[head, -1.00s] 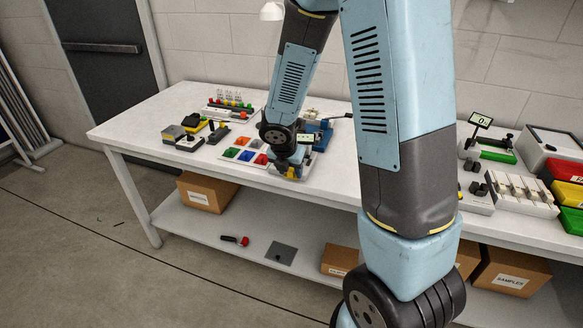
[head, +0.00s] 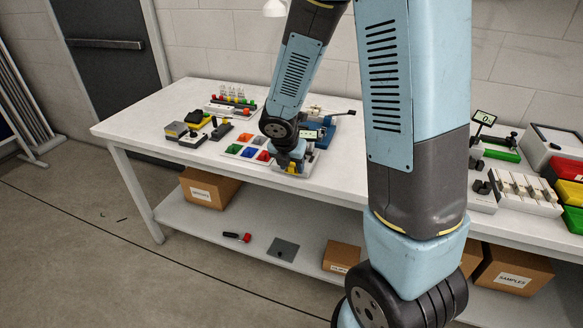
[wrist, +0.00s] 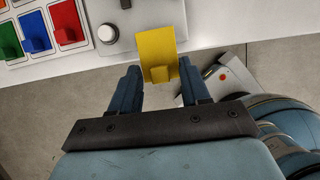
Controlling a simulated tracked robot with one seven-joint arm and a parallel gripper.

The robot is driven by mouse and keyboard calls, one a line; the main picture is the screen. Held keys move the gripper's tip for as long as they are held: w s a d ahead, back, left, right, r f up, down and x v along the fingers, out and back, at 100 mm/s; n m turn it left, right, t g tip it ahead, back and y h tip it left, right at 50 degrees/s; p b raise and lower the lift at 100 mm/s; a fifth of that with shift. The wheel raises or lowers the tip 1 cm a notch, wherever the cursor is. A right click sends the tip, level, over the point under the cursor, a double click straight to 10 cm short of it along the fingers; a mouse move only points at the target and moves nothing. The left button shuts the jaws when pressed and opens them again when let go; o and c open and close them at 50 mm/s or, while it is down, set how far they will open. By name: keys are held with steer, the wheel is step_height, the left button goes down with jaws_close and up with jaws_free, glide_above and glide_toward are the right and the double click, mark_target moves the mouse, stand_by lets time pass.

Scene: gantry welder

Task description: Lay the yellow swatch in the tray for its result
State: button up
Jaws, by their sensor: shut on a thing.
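The yellow swatch (wrist: 156,45) is a bent piece with a flat upper part and a small tab. In the wrist view my gripper (wrist: 158,74) is shut on its lower tab. The coloured trays stand at the far right of the bench: red (head: 571,168), yellow (head: 570,193) and green (head: 573,220), partly cut off by the picture edge.
The colour board (head: 233,151) with several coloured cells lies left of my gripper. A device with a knob (wrist: 107,33) is close by. Bare bench lies at left.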

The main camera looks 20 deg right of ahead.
mark_target(292, 167)
steer(key=shift+r, duration=2.55)
